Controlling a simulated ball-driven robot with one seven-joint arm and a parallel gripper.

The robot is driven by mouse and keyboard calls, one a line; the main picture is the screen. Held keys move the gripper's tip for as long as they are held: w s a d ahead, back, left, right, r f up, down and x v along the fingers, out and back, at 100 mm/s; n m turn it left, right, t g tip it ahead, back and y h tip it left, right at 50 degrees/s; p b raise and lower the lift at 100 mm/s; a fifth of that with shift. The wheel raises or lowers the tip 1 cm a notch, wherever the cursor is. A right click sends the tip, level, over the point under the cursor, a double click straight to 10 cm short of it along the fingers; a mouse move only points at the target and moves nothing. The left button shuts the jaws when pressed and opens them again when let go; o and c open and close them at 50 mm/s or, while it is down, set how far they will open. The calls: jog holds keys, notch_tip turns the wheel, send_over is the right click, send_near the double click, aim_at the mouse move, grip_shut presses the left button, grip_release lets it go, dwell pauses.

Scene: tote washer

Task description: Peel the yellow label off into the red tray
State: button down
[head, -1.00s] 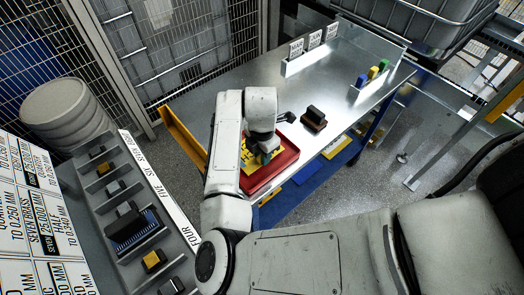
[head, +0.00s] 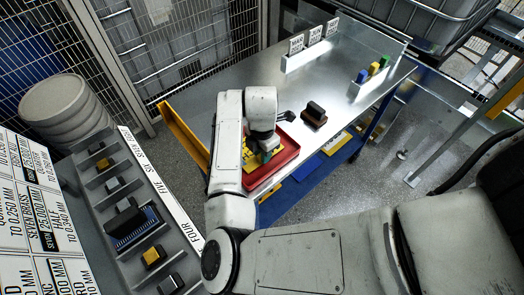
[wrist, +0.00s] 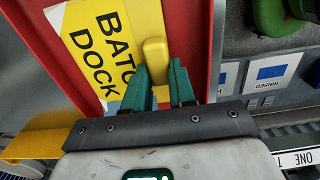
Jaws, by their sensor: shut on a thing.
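The red tray (head: 284,167) sits on the near edge of the metal table. The yellow label (head: 248,152) shows inside its rim, partly hidden by my arm. In the wrist view the yellow label (wrist: 98,60) carries black letters reading "BATC" and "DOCK", between the red walls of the tray (wrist: 213,45). A raised yellow tab (wrist: 155,52) stands at the label's right side. My gripper (wrist: 162,75) has green fingers on either side of this tab's near end and is shut on it. In the head view my gripper (head: 266,156) is low over the tray.
A dark block on a brown base (head: 313,116) stands right of the tray. Blue, yellow and green pieces (head: 374,69) and white cards (head: 314,38) stand farther back. A grey slotted rack (head: 120,200) is at left.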

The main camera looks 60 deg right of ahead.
jog(key=shift+f, duration=0.2)
jog(key=c, duration=0.8)
grip_release()
jog(key=shift+c, duration=0.2)
jog(key=shift+r+p, duration=1.3)
jog(key=shift+p, duration=0.05)
jog(key=shift+r, duration=2.15)
